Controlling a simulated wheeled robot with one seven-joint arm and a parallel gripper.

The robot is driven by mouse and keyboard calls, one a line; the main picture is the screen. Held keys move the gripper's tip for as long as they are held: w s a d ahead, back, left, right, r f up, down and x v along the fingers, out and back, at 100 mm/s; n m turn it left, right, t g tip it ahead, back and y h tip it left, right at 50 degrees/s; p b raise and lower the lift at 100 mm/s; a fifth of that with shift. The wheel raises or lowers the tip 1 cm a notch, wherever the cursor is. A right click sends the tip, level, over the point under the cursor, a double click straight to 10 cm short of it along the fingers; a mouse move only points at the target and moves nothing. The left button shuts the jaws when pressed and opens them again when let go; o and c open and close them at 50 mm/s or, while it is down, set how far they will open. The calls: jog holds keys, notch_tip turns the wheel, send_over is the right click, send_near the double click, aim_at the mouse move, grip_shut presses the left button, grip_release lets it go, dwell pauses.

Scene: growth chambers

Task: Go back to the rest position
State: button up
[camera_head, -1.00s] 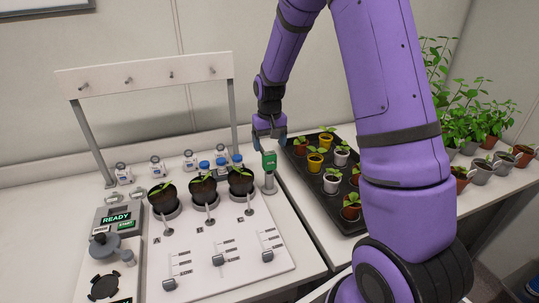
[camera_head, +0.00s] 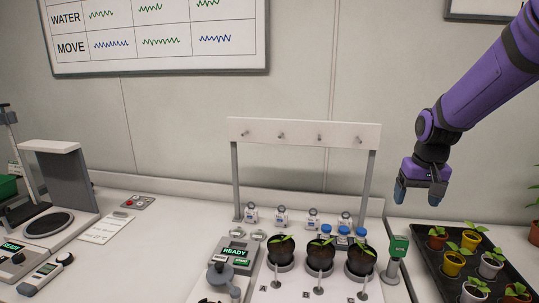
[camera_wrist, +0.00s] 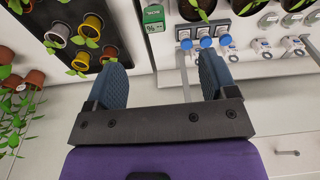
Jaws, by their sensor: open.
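My gripper (camera_head: 420,195) is open and empty. In the head view it hangs at the right, raised above the bench, beside the right post of the white peg rack and above the far end of the black plant tray. My purple arm reaches in from the upper right. In the wrist view the two blue-grey fingers (camera_wrist: 163,82) are spread apart with nothing between them.
A green-headed meter (camera_head: 398,246) stands by the station with several dark seedling pots. The white peg rack (camera_head: 305,132) rises behind them. The black plant tray (camera_head: 437,264) is at right. A balance-like instrument (camera_head: 62,180) stands at left. The air around my gripper looks clear.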

jog(key=s+a+r+t, duration=0.1)
jog(key=s+r, duration=0.3)
jog(key=s, duration=0.4)
jog(key=s+a+r+n+t, duration=0.1)
jog(key=s+r, duration=0.3)
jog(key=s, duration=0.5)
jog(key=s+a+r+t, duration=0.2)
jog(key=s+a+r, duration=0.1)
jog(key=s, duration=0.5)
jog(key=shift+s+a+r+n, duration=0.3)
jog(key=shift+s+r+n, duration=0.1)
jog(key=shift+r, duration=0.15)
